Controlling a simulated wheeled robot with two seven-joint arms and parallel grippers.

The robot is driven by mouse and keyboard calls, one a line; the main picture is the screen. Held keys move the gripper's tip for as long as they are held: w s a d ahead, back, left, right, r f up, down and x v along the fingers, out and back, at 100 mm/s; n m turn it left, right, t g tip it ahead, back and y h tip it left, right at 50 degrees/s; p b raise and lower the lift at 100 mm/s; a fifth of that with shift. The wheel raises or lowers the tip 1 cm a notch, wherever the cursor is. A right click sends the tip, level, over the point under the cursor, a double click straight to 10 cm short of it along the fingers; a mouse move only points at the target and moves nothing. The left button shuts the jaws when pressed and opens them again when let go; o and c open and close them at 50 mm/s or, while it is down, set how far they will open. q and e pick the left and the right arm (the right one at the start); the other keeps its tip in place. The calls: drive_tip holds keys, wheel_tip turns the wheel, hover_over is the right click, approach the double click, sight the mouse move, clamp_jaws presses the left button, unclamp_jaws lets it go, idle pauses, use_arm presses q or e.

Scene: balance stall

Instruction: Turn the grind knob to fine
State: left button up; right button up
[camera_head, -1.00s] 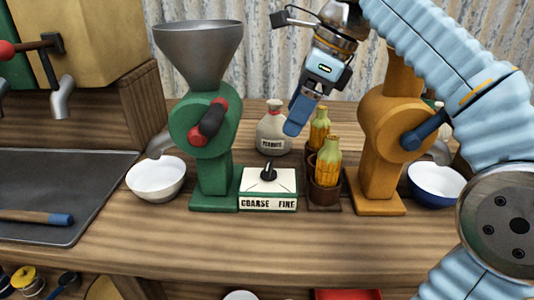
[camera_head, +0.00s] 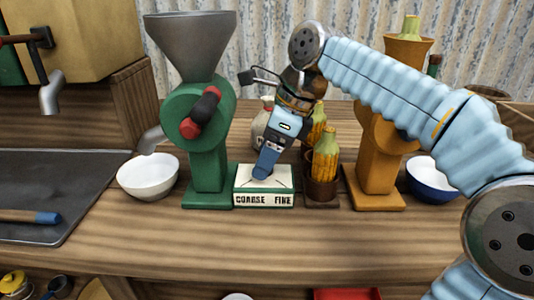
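The grind knob box is a cream box (camera_head: 282,185) on a green base, marked COARSE at the left and FINE at the right of its front. It stands beside the green grinder (camera_head: 208,165). My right gripper (camera_head: 262,174) reaches down from above, its blue fingers right over the top of the box where the dark knob sits. The fingers hide the knob, so I cannot see which way it points or whether they grip it. The fingers look close together, but the gap between them is not clear. My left gripper is not in view.
A white bowl (camera_head: 148,178) stands left of the green grinder. Corn cobs (camera_head: 326,155) in a brown holder stand just right of the box. Beyond are an orange grinder (camera_head: 377,175) and a blue bowl (camera_head: 432,182). The counter front (camera_head: 270,235) is clear.

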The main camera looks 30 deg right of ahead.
drive_tip(key=c, duration=0.8)
drive_tip(key=shift+r+n+p, duration=0.15)
drive_tip(key=shift+n+p, duration=0.55)
drive_tip(key=shift+p, duration=0.15)
drive_tip(key=shift+n+g+y+p, duration=0.3)
drive_tip(key=shift+n+g+p, duration=0.2)
drive_tip(key=shift+n, duration=0.2)
drive_tip(key=n+g, duration=0.1)
drive_tip(key=n, duration=0.1)
drive_tip(key=shift+w+d+n+y, duration=0.1)
drive_tip(key=shift+n+y, duration=0.2)
drive_tip(key=shift+n, duration=0.1)
drive_tip(key=n+g, duration=0.1)
drive_tip(key=n, duration=0.3)
drive_tip(key=shift+w+d+n+g, duration=0.1)
drive_tip(key=shift+w+n+g, duration=0.05)
drive_tip(key=shift+n+g, duration=0.25)
drive_tip(key=o, duration=1)
drive_tip(key=shift+o, duration=0.2)
